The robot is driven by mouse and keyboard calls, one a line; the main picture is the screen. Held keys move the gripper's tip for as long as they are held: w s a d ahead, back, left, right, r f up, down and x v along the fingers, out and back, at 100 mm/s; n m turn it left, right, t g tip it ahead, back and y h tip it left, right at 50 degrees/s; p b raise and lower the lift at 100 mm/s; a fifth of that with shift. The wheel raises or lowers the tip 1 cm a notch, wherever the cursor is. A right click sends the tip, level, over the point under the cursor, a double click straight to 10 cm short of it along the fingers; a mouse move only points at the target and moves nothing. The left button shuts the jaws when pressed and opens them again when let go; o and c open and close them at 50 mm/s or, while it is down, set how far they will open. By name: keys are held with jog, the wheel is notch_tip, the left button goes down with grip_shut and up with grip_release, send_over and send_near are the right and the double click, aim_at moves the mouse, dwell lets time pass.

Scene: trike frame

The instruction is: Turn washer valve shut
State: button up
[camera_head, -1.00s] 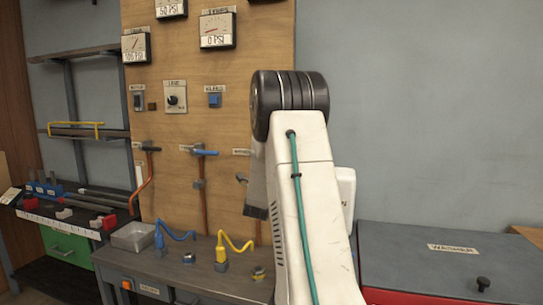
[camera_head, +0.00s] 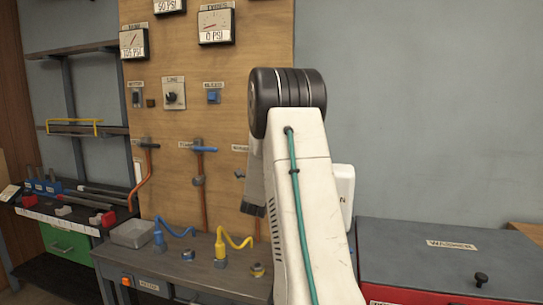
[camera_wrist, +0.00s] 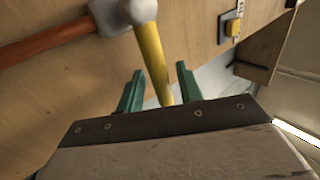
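In the wrist view, a yellow lever handle (camera_wrist: 152,60) runs down from a grey metal valve body (camera_wrist: 110,15) on an orange-brown pipe (camera_wrist: 45,42). My gripper (camera_wrist: 158,85) has its two green fingers apart, one on each side of the handle's lower end. Gaps show between the handle and both fingers, and I cannot tell how deep the handle sits between them. In the head view, my arm hides my gripper and most of this valve. A valve with a blue handle (camera_head: 204,149) and one with a dark handle (camera_head: 147,144) stand to the left on the wooden panel (camera_head: 240,50).
Gauges (camera_head: 216,25) hang high on the panel. Below it, a grey bench (camera_head: 190,270) carries a blue fitting (camera_head: 159,238), a yellow fitting (camera_head: 221,247) and a metal tray (camera_head: 131,235). A red box with a grey lid labelled WASHER (camera_head: 430,250) stands at the right.

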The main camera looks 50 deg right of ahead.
jog(key=v, duration=0.7)
jog(key=shift+s+a+f, duration=0.15)
jog(key=shift+a+f, duration=0.1)
jog(key=shift+a, duration=0.05)
